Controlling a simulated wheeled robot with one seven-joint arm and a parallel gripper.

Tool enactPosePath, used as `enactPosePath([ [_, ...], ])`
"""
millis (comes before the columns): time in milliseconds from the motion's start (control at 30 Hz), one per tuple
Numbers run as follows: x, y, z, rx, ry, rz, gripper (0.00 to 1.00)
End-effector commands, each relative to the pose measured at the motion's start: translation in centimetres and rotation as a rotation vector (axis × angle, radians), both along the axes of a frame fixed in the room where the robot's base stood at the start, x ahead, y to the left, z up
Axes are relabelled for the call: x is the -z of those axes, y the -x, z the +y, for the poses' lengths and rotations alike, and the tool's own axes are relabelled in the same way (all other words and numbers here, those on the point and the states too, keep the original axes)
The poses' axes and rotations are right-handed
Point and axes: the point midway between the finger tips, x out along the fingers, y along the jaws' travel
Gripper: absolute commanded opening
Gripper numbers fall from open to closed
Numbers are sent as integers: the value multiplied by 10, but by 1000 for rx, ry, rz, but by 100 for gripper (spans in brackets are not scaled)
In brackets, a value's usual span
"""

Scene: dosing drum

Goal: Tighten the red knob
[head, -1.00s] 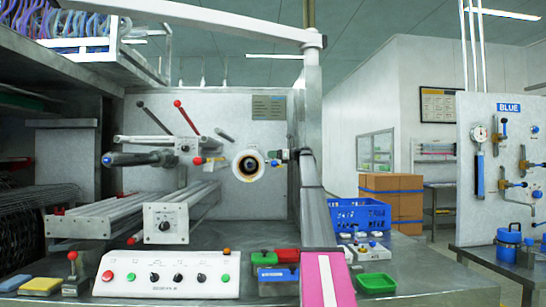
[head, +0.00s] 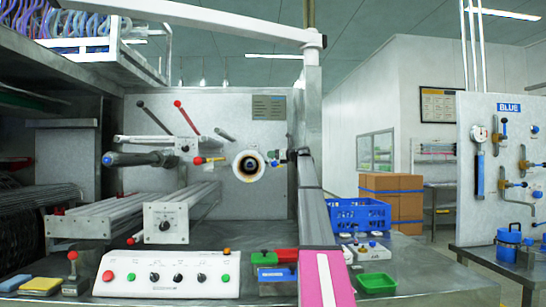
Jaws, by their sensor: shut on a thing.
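My gripper (head: 284,156) reaches in from the right, level with the white ring (head: 238,165) of the drum, which has a dark round opening. It is shut on a small knob at the ring's right side. Only a bit of red (head: 275,163) shows there, with a blue part (head: 271,154) just above it. Most of the knob is hidden by the jaws, so its seating cannot be told.
My arm passes close to the crate.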

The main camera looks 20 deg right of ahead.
Motion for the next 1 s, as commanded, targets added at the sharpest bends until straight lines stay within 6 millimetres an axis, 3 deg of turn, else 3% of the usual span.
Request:
enactPosePath([
  [400, 1, 1, 1, 212, 0, 0, 6],
  [967, 0, 0, 0, 249, 0, 0, 6],
  [1000, 0, 0, 0, 249, 0, 0, 39],
])
